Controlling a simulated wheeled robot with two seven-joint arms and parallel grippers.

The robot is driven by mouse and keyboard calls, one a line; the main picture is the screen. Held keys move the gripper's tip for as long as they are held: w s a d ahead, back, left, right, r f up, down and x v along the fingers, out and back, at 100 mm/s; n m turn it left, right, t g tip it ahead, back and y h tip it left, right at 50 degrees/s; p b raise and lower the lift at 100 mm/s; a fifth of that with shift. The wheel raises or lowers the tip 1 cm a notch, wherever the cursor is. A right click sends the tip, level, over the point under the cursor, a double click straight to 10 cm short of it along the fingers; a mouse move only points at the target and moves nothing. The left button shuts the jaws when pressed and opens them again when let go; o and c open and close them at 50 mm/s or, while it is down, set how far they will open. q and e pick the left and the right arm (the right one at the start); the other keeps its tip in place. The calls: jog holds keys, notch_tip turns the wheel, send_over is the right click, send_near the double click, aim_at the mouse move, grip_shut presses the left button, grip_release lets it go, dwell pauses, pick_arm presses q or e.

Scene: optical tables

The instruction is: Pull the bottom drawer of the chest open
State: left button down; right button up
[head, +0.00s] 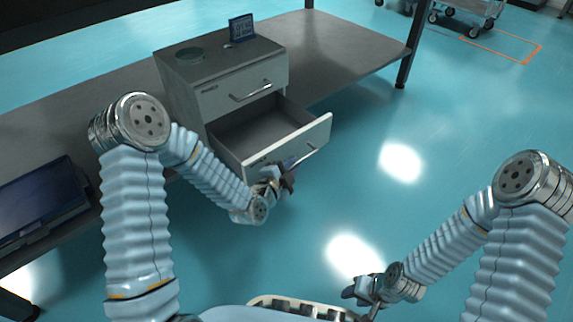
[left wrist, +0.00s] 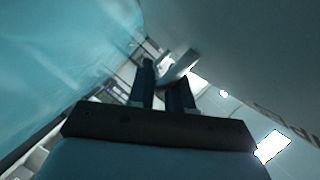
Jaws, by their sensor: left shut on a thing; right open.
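The grey chest (head: 180,95) stands on the table with its top drawer (head: 225,95) shut. Its bottom drawer (head: 317,130) is pulled well out, and its inside looks empty. My left gripper (head: 288,172) is at the front of the bottom drawer, shut on its bar handle (head: 311,151). In the left wrist view the two dark fingers (left wrist: 161,88) are at the pale handle (left wrist: 180,67), close to the drawer front. The exact contact is partly hidden. My right gripper (head: 361,296) is open and empty, low and away from the chest.
A round green dish (head: 190,56) and a small blue display (head: 241,28) stand on the chest. A dark laptop-like device (head: 40,205) lies on the table (head: 345,45) at the left. The floor right of the drawer is clear. Carts stand at the far back right.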

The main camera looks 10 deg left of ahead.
pick_arm(q)
jog(key=shift+s+a+f, duration=0.1)
jog(key=shift+s+f, duration=0.05)
jog(key=shift+f, duration=0.2)
jog(key=c, duration=1.2)
grip_release()
jog(key=shift+o, duration=0.2)
jog(key=shift+r, duration=0.2)
jog(key=p+v, duration=1)
jog(key=v, duration=0.3)
jog(key=shift+s+p, duration=0.25)
jog(key=shift+p, duration=0.15)
jog(key=shift+a, duration=0.15)
